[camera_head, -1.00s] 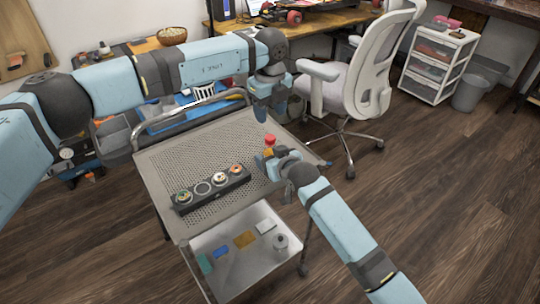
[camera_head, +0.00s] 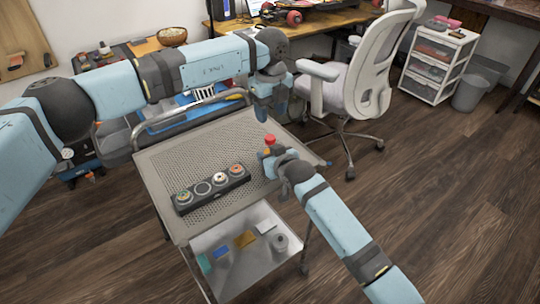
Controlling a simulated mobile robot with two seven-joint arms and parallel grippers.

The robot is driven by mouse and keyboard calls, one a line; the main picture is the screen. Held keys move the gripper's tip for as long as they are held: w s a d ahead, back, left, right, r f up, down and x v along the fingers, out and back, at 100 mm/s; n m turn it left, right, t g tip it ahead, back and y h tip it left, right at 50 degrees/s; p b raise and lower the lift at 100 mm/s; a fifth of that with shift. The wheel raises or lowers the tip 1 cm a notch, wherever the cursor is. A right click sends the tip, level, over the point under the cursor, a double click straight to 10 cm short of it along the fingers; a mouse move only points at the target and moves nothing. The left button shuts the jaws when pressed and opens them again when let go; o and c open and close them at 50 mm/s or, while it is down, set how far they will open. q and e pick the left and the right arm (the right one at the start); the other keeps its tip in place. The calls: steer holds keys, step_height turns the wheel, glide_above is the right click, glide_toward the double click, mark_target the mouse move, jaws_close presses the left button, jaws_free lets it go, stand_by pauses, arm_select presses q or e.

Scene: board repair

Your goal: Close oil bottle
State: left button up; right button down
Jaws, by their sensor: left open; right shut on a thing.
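The oil bottle (camera_head: 270,140) shows as a small red top just above my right gripper. My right gripper (camera_head: 267,154) is shut on the bottle over the far right part of the perforated cart top. Most of the bottle's body is hidden by the gripper. My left gripper (camera_head: 262,112) is open, pointing down, above and behind the bottle near the cart's back edge. It is apart from the red top. Whether the red top is fully seated cannot be told at this size.
The cart top (camera_head: 185,158) carries a dark holder (camera_head: 212,189) with several round items. A lower white drawer (camera_head: 222,281) holds small parts. An office chair (camera_head: 362,75) stands behind to the right. The cart top's left side is clear.

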mark_target(270, 137)
arm_select(q)
steer(key=shift+s+d+f, duration=0.1)
steer(key=shift+d+f, duration=0.05)
steer(key=shift+a, duration=0.25)
steer(key=shift+f, duration=3.95)
steer(key=c, duration=0.9)
steer(key=o, duration=1)
